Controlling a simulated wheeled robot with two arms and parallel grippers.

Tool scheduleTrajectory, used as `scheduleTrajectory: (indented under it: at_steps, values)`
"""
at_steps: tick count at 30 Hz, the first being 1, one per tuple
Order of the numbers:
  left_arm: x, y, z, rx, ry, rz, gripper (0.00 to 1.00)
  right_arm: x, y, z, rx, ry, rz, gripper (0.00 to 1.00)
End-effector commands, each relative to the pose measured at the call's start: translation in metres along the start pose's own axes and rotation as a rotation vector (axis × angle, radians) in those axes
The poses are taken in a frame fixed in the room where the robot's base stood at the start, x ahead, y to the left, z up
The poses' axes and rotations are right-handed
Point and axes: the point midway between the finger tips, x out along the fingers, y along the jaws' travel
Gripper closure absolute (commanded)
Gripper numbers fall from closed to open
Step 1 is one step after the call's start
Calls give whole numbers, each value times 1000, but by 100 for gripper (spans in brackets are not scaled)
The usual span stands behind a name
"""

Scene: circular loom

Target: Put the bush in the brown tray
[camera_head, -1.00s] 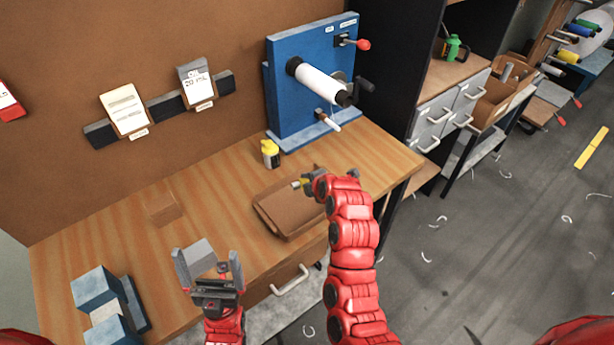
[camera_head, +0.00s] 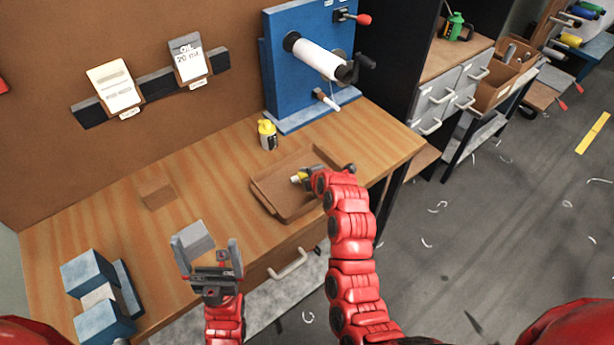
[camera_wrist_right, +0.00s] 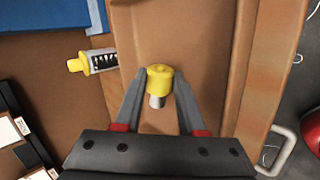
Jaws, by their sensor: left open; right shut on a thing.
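The bush (camera_head: 297,178), a small yellow-capped piece with a grey metal stem, is held in my right gripper (camera_head: 306,177). In the right wrist view the bush (camera_wrist_right: 159,84) sits between the fingers of my right gripper (camera_wrist_right: 159,95), which are shut on it. It is over the brown tray (camera_head: 268,200), which fills much of the wrist view (camera_wrist_right: 190,28). I cannot tell if the bush touches the tray floor. My right arm hides part of the tray. My left gripper (camera_head: 207,252) is open over the left part of the bench.
A yellow-topped bottle (camera_head: 267,135) stands behind the tray. A blue machine with a white roll (camera_head: 320,58) stands at the back.

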Motion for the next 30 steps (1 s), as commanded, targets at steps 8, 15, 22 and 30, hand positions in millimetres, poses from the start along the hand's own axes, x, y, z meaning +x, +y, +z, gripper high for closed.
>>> scheduleTrajectory:
  at_steps: [8, 15, 22, 30]
  values:
    - [-5, 0, 1, 0, 0, 0, 0, 4, -4, 0, 0, 0, 1, 100]
    - [-11, 0, 2, 0, 0, 0, 0, 9, -11, 0, -1, 0, -4, 100]
    - [-16, 1, 3, 0, 0, 0, 0, 15, -19, -1, -1, 2, -13, 100]
    - [-22, 1, 4, 0, 0, 0, 0, 21, -32, -2, 0, 6, -30, 100]
